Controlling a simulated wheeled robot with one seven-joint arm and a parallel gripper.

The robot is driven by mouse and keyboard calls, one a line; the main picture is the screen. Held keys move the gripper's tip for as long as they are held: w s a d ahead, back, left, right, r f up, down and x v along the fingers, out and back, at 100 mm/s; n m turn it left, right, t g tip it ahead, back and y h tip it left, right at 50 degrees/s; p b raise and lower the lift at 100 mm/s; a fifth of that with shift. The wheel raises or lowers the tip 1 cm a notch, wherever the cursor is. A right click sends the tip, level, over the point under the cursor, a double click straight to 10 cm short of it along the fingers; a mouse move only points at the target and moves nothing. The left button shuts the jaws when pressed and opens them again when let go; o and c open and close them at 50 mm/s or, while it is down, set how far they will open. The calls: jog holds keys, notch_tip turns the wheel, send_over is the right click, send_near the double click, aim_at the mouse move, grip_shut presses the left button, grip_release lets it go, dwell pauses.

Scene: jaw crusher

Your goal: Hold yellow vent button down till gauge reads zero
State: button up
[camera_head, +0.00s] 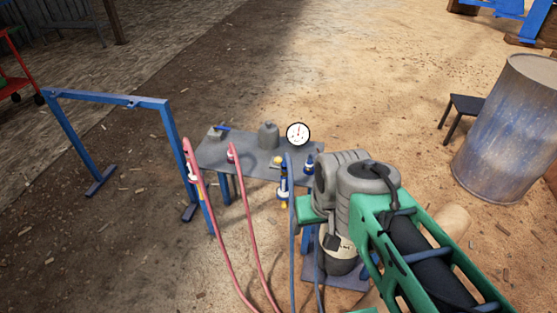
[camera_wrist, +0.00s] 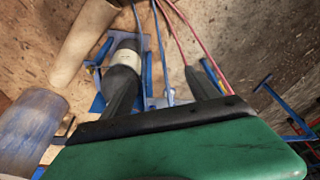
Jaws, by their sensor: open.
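A round white gauge (camera_head: 298,133) with a dark rim and a red needle stands at the back right of a grey table. Its reading is too small to tell. A small yellow spot (camera_head: 278,161) shows on the tabletop just below and left of the gauge; I cannot tell for sure that it is the vent button. My gripper (camera_wrist: 162,78) is open, its two dark fingers apart with nothing held. In the head view its fingers are hidden behind my arm, right of the table. The gauge and the yellow spot cannot be made out in the wrist view.
The grey table (camera_head: 222,158) holds a grey canister (camera_head: 268,136) and fittings. Pink hoses (camera_head: 222,235) and blue hoses hang in front. A blue frame (camera_head: 110,103) stands left. A cylinder with a beige label (camera_wrist: 124,60) stands below my gripper. A rusty drum (camera_head: 508,130) stands right.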

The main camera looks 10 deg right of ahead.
grip_shut()
dwell(0.6)
dwell(0.8)
